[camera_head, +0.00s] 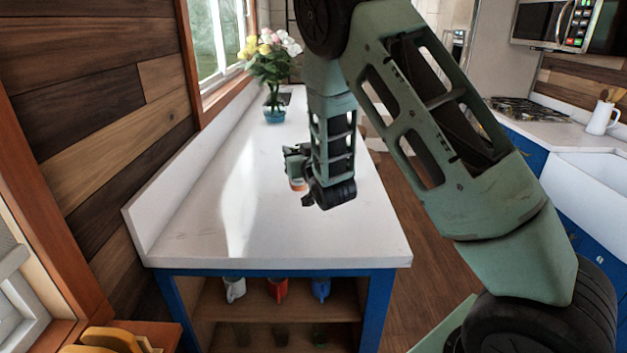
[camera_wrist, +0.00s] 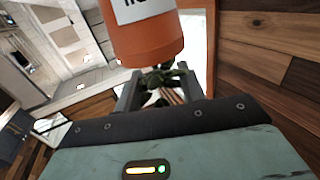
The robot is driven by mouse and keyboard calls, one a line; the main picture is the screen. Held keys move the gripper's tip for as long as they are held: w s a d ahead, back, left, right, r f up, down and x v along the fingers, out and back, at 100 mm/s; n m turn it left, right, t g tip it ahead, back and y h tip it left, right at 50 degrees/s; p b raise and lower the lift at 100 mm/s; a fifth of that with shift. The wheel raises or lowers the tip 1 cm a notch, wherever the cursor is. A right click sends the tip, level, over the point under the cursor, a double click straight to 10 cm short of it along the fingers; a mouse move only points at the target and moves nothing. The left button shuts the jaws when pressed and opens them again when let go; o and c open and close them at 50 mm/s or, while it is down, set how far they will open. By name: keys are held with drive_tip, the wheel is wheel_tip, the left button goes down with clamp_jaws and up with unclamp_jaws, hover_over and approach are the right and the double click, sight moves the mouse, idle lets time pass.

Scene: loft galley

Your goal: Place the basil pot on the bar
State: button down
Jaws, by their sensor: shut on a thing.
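The bar is a long white countertop (camera_head: 200,235) on a blue frame, running away from me along the wall. My gripper (camera_head: 294,158) is over the bar, right of its middle, partly hidden by my wrist. It is shut on the basil pot (camera_head: 298,184), of which only a small orange and white part shows below the jaws. In the wrist view the orange pot (camera_wrist: 148,42) with a white label fills the top, and green leaves show between the fingers (camera_wrist: 162,88). I cannot tell whether the pot's base touches the countertop.
A blue vase of flowers (camera_head: 274,112) stands farther back on the bar. The near and left parts of the countertop are clear. Several pitchers (camera_head: 278,289) stand on the shelf below. A counter with a white jug (camera_head: 602,118) is at right.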

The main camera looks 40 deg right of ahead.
sight(302, 183)
wheel_tip(302, 183, down, 8)
drive_tip(key=shift+r+p, duration=0.25)
drive_tip(key=shift+p, duration=1)
drive_tip(key=shift+f, duration=0.45)
drive_tip(key=shift+f, duration=0.15)
drive_tip(key=c, duration=0.8)
unclamp_jaws()
drive_tip(key=shift+c, duration=0.2)
